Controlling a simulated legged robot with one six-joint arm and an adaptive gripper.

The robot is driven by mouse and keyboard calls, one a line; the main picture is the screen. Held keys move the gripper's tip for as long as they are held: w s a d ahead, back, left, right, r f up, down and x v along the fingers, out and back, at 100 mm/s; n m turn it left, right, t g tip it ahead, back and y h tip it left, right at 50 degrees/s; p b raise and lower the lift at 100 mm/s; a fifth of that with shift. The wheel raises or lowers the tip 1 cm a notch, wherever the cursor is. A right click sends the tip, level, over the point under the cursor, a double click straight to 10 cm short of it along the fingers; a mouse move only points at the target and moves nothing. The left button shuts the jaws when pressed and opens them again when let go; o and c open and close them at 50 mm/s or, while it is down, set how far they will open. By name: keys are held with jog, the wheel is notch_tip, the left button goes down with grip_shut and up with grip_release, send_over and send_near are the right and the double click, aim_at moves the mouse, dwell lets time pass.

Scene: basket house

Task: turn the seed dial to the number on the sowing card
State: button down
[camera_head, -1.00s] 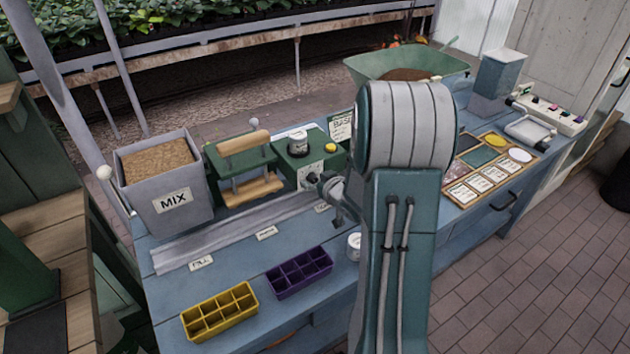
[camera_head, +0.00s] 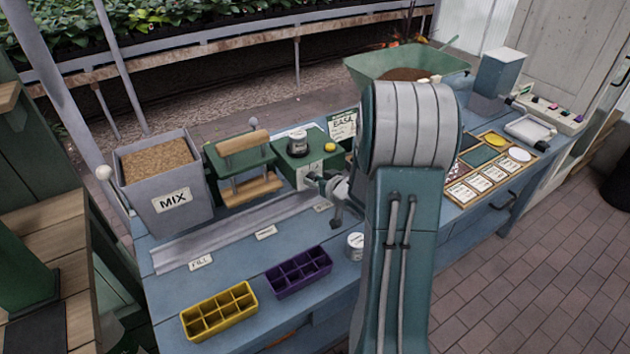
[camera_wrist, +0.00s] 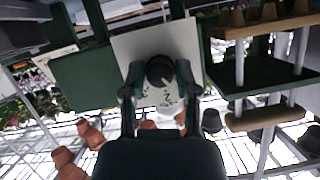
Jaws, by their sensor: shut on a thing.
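The seeder (camera_head: 292,166) is a green box with a jar and a yellow knob on top, on the blue bench. Its white dial plate (camera_head: 303,178) faces the front. In the wrist view the dark round dial (camera_wrist: 160,72) with a light pointer line sits on the white plate (camera_wrist: 190,40). My gripper (camera_wrist: 160,84) has one finger on each side of the dial and is shut on it. In the head view my gripper (camera_head: 317,180) hides most of the dial. The sowing card (camera_head: 343,124), reading like "BASIL", stands behind to the right. The dial numbers are too small to read.
A MIX bin (camera_head: 165,175) and a roller press (camera_head: 243,165) stand left of the seeder. A yellow tray (camera_head: 219,310) and a purple tray (camera_head: 299,272) lie in front. A small white jar (camera_head: 355,245) stands beside my arm. Seed cards (camera_head: 480,183) lie at right.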

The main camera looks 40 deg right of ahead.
jog(key=m+y, duration=0.1)
jog(key=m, duration=0.1)
jog(key=m+y, duration=0.2)
jog(key=shift+d+m+t, duration=0.2)
jog(key=shift+m+t, duration=0.2)
dwell(0.4)
jog(key=shift+c, duration=1.8)
grip_release()
jog(key=shift+w, duration=0.1)
jog(key=v, duration=1.2)
jog(key=shift+d+f, duration=0.15)
jog(key=shift+f, duration=0.1)
